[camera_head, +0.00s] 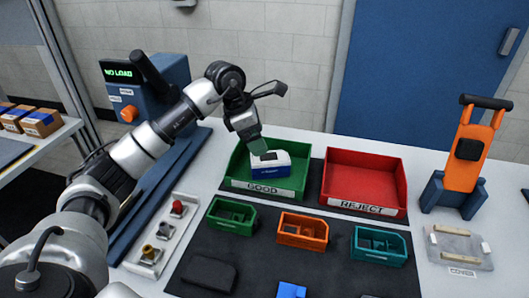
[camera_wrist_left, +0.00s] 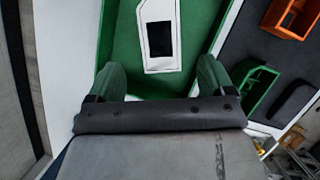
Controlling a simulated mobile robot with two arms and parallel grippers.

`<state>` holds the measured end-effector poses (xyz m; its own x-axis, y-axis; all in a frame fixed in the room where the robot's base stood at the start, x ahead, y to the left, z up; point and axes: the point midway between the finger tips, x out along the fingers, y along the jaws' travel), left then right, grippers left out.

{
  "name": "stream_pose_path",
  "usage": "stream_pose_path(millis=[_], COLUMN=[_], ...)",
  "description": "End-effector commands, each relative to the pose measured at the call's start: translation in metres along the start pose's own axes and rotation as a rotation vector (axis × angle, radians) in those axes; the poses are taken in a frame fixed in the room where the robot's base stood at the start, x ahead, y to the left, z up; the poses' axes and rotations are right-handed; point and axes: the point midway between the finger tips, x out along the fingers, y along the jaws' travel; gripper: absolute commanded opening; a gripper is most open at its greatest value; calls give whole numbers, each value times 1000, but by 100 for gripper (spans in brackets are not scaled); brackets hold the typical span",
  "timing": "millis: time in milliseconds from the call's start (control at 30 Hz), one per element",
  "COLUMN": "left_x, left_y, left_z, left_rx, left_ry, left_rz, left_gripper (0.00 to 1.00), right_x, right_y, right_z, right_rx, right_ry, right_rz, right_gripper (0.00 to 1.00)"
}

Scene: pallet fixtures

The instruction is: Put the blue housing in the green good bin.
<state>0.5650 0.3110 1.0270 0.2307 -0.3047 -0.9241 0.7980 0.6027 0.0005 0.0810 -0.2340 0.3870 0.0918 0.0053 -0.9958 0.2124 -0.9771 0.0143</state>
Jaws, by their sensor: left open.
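The blue housing (camera_head: 284,171), blue below with a white top and a dark window, sits inside the green good bin (camera_head: 236,187) labelled GOOD. In the left wrist view, the housing's white face (camera_wrist_left: 160,62) shows inside the green bin (camera_wrist_left: 115,30). My left gripper (camera_head: 258,148) is just above the housing in the head view. In the wrist view, its green fingers (camera_wrist_left: 162,78) are spread wide with nothing between the tips, and the housing lies beyond them. My right gripper is not in view.
The red reject bin (camera_head: 365,177) stands to the right. Small green (camera_head: 232,216), orange (camera_head: 302,231) and teal (camera_head: 380,245) trays sit on the dark mat in front. A blue piece (camera_head: 291,290) lies at the front edge. An orange tool (camera_head: 473,150) stands at right.

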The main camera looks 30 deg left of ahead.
Motion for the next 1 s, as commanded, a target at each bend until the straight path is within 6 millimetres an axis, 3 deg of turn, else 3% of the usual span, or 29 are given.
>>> stream_pose_path(millis=[100,300,867,1000], left_x=[-22,-41,-44,-58], left_y=[0,0,0,0], left_z=[0,0,0,6], left_rx=[1,1,1,1], left_ry=[-2,-1,-1,-1], left_rz=[4,1,0,0], left_gripper=[83,83,83,83], right_x=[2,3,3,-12], right_y=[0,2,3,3], right_z=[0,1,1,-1], right_rx=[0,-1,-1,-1], right_ry=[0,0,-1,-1], right_rz=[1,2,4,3], right_gripper=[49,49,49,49])
